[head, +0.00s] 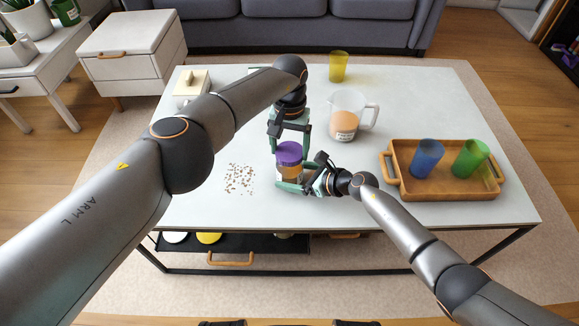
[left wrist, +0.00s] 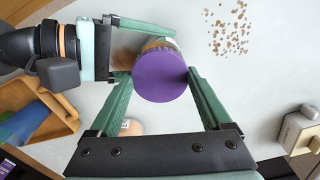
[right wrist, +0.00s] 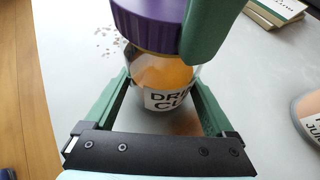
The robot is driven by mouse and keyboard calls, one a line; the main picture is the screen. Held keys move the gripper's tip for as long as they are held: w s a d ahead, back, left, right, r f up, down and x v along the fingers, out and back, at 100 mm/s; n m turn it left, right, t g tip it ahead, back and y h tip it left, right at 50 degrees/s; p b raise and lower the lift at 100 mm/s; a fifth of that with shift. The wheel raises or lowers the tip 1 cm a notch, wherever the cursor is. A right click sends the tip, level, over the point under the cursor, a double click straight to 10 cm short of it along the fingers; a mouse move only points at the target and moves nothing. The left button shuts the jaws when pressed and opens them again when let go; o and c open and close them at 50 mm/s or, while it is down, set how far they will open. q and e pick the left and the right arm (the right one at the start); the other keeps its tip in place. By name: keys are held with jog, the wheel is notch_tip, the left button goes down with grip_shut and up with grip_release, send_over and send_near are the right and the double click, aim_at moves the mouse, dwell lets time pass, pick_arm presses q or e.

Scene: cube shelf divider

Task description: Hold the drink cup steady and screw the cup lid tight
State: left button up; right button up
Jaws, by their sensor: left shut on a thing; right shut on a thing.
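The drink cup (head: 288,171) stands upright on the table, clear with an orange drink inside; its label shows in the right wrist view (right wrist: 168,98). The purple cup lid (head: 289,152) sits on top of the cup and fills the middle of the left wrist view (left wrist: 161,76). My left gripper (head: 289,150) comes from above and is shut on the lid, one finger on each side. My right gripper (head: 288,180) comes in low from the right and is shut around the cup body. The lid's threads are hidden.
Brown crumbs (head: 240,179) lie left of the cup. A juice pitcher (head: 346,118) stands behind right, with a yellow cup (head: 339,67) farther back. A wooden tray (head: 440,191) at right holds a blue cup (head: 427,158) and a green cup (head: 470,158).

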pick_arm(q)
jog(key=o, duration=1.6)
jog(key=shift+c, duration=0.2)
jog(key=shift+r, duration=1.15)
